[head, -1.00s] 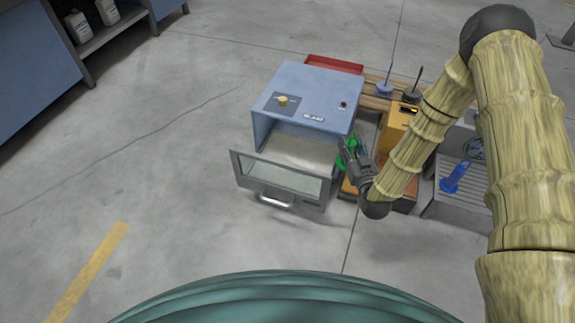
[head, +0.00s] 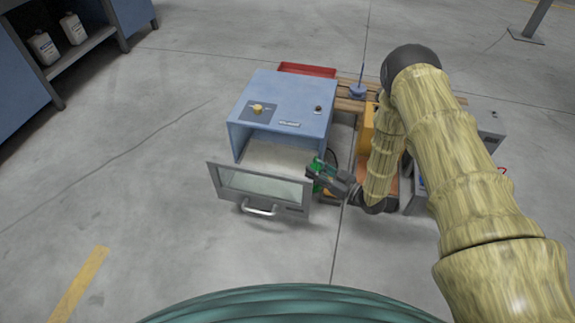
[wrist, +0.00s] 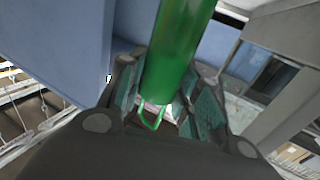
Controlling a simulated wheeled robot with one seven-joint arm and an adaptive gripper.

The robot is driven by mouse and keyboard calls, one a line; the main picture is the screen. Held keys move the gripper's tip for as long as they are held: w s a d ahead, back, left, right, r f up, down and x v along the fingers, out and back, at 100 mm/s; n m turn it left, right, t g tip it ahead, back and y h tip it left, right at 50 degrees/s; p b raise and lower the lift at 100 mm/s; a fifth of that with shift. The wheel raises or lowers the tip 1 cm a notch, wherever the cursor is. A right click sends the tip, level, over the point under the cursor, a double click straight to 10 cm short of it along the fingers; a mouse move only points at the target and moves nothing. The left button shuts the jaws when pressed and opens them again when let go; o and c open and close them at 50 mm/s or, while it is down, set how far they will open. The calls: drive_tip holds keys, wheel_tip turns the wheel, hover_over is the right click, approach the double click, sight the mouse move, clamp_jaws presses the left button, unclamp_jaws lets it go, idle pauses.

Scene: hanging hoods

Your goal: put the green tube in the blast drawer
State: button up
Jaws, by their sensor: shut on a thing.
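The green tube (wrist: 180,50) is held between the fingers of my gripper (wrist: 165,105) in the wrist view. In the head view my gripper (head: 318,176) is at the right side of the blast drawer (head: 258,205), close to its right edge. Only a small part of the green tube (head: 316,165) shows there. The drawer is pulled out from the blue blast cabinet (head: 284,98), with a grey windowed front, a silver handle and a pale floor. I cannot tell whether the tube touches the drawer's side.
A red tray (head: 306,70) lies behind the cabinet. A yellow-orange unit (head: 366,130) stands right of the cabinet, and a blue thing with an upright rod (head: 358,90) stands behind it. A shelf with white bottles (head: 43,48) is at far left. The floor in front is clear.

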drive_tip(key=w+a+f+b, duration=0.1)
drive_tip(key=w+a+b, duration=0.1)
drive_tip(key=a, duration=0.1)
drive_tip(key=w+a+f+b, duration=0.1)
drive_tip(key=w+a+b, duration=0.1)
drive_tip(key=w+a, duration=0.1)
drive_tip(key=w+a+f+b, duration=0.1)
drive_tip(key=w+a+b, duration=0.2)
drive_tip(key=shift+a+f, duration=0.1)
drive_tip(key=shift+f, duration=0.15)
drive_tip(key=shift+r, duration=0.1)
drive_tip(key=shift+f, duration=0.2)
drive_tip(key=o, duration=1.2)
drive_tip(key=shift+r, duration=0.1)
